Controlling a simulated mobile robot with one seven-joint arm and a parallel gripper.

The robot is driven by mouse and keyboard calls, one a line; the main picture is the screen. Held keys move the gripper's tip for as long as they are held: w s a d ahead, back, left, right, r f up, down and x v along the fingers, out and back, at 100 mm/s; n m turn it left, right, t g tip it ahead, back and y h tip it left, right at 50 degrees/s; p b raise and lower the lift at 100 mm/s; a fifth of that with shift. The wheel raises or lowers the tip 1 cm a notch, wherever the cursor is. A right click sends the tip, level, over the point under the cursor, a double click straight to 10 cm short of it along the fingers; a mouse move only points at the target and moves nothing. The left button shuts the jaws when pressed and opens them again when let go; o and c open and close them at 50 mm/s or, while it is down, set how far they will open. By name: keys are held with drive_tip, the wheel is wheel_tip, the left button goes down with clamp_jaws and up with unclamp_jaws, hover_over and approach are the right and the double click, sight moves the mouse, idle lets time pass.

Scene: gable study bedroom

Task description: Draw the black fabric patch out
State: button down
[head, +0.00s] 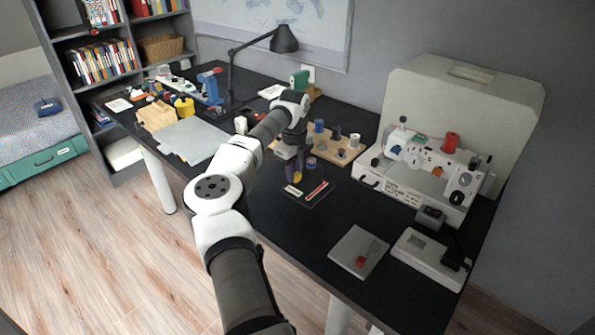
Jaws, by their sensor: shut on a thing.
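A dark, flat, square piece (318,199) lies on the black desk in the head view, with a red strip and a pale label on it. It may be the black fabric patch, but I cannot be sure at this size. My gripper (296,176) points down just above its far left edge. The jaws are shut on a small yellow thing (298,177), mostly hidden by the fingers. I cannot tell whether it touches the dark piece.
A wooden spool board (345,157) stands close behind my gripper. A white sewing machine (418,175) with a red spool is at the right. A grey pad (345,245) and a white foot pedal (422,262) lie in front. A lamp (284,40) stands behind.

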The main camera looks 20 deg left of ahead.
drive_tip(key=w+a+p, duration=0.1)
drive_tip(key=a+p, duration=0.1)
drive_tip(key=a, duration=0.4)
drive_tip(key=shift+w, duration=0.35)
idle(0.7)
drive_tip(key=shift+r+p, duration=0.2)
drive_tip(key=shift+p, duration=0.1)
wheel_tip(320, 180, up, 6)
drive_tip(key=p, duration=0.6)
drive_tip(key=shift+f, duration=0.15)
idle(0.4)
